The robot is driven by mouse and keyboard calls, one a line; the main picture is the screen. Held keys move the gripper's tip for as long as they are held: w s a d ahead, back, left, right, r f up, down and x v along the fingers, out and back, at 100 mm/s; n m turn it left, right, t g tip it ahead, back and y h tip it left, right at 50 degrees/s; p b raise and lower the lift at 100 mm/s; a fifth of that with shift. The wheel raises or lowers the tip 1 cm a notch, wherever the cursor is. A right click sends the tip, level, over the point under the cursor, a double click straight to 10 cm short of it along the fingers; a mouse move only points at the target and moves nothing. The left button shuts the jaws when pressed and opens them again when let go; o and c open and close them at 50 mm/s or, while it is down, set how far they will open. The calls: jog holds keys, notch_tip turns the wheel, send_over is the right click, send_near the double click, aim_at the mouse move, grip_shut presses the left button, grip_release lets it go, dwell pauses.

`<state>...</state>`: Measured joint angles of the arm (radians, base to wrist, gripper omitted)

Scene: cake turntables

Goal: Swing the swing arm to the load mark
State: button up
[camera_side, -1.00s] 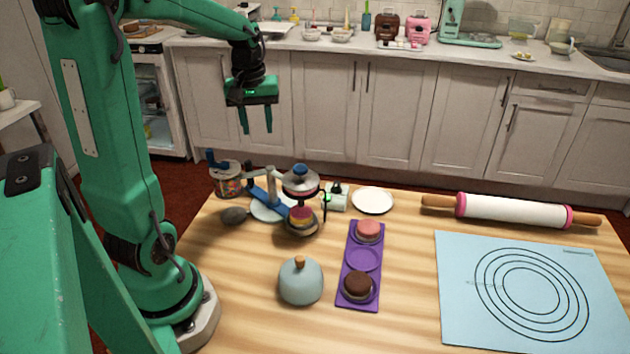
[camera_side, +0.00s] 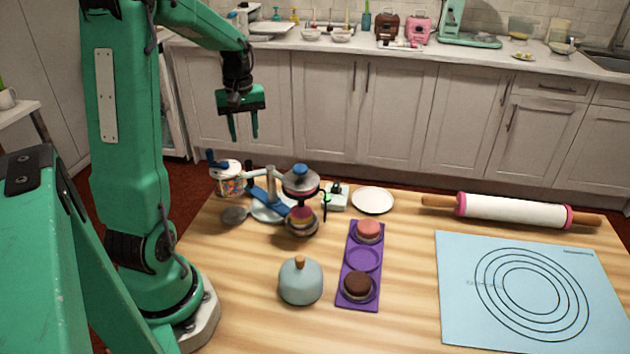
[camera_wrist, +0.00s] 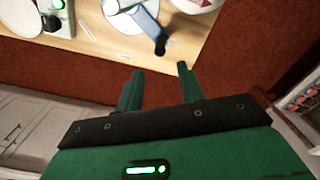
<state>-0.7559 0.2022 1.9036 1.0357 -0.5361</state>
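The blue swing arm (camera_side: 268,198) lies beside a grey post at the back left of the table, near a stacked cake stand (camera_side: 302,205). In the wrist view the swing arm (camera_wrist: 147,25) ends in a black tip over the wood. Small pale marks (camera_wrist: 172,43) lie on the wood around it; I cannot tell which is the load mark. My gripper (camera_side: 244,136) is open and empty, high beyond the table's back edge. In the wrist view its fingers (camera_wrist: 160,70) are apart and point toward the table edge, short of the swing arm's tip.
A jar (camera_side: 230,183) and a dark spoon-like piece (camera_side: 234,215) stand left of the swing arm. A white plate (camera_side: 373,200), purple tray (camera_side: 361,290), and grey-blue dome (camera_side: 301,283) are to the right and front. The wood between dome and mat (camera_side: 460,320) holds only the tray.

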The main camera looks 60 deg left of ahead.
aim_at(248, 161)
jog(key=shift+f, duration=4.2)
jog(key=shift+c, duration=0.2)
jog(key=shift+r, duration=0.1)
jog(key=c, duration=0.7)
jog(key=shift+c, duration=0.2)
jog(key=shift+w, duration=0.1)
jog(key=shift+w+a, duration=0.1)
jog(key=shift+w, duration=1.25)
jog(key=shift+w, duration=0.1)
jog(key=shift+w+d, duration=0.2)
jog(key=shift+w, duration=0.45)
jog(key=shift+w+d, duration=0.2)
jog(key=shift+w, duration=0.45)
